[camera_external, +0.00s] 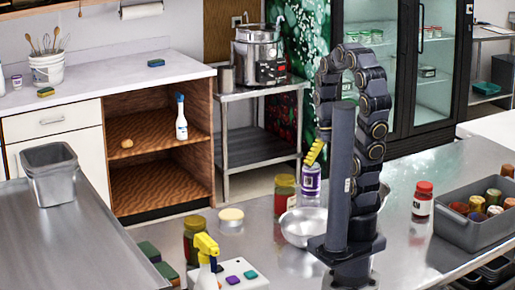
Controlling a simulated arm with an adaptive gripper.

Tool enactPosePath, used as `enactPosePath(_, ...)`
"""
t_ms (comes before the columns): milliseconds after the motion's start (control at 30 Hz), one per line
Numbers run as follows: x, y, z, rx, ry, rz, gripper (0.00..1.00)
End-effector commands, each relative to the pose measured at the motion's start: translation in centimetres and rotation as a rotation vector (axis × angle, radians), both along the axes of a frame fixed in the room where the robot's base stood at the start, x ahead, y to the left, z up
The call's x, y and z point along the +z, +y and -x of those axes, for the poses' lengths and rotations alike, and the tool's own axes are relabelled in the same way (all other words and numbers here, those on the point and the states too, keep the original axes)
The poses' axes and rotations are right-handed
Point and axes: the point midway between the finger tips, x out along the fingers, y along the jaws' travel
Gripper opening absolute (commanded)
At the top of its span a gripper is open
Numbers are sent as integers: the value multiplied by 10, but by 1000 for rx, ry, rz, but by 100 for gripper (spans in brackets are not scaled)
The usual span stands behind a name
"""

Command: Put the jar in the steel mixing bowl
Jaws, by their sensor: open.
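The steel mixing bowl (298,232) stands on the metal counter, partly hidden behind my arm's base; the part of its inside that shows looks empty. Several jars are in view, and I cannot tell which one the task means. A jar with an olive lid and red contents (285,198) stands just behind the bowl. A similar dark jar (194,244) stands to the left, near the spray bottle. A red-lidded jar with a white label (422,205) stands right of my arm. My gripper (315,153), with yellow showing, is open and hangs above the counter behind the bowl, apart from the jars.
A purple-labelled container (311,181) stands beside the olive-lidded jar. A small round tub (231,217), a yellow-topped spray bottle (206,262) and a white box with coloured buttons (232,275) are at left. A grey crate (468,232) of jars is at right.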

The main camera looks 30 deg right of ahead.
Motion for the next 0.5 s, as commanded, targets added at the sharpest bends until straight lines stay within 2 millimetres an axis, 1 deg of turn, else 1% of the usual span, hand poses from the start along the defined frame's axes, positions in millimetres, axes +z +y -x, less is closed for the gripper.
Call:
enactPosePath(33, 21, 9, 14, 39, -115, 30, 96)
enactPosePath(100, 18, 17, 31, 71, -109, 28, 96)
enactPosePath(200, 14, 22, 48, 97, -100, 33, 96)
enactPosePath(300, 12, 23, 54, 106, -97, 37, 96)
enactPosePath(500, 12, 24, 55, 105, -95, 35, 96)
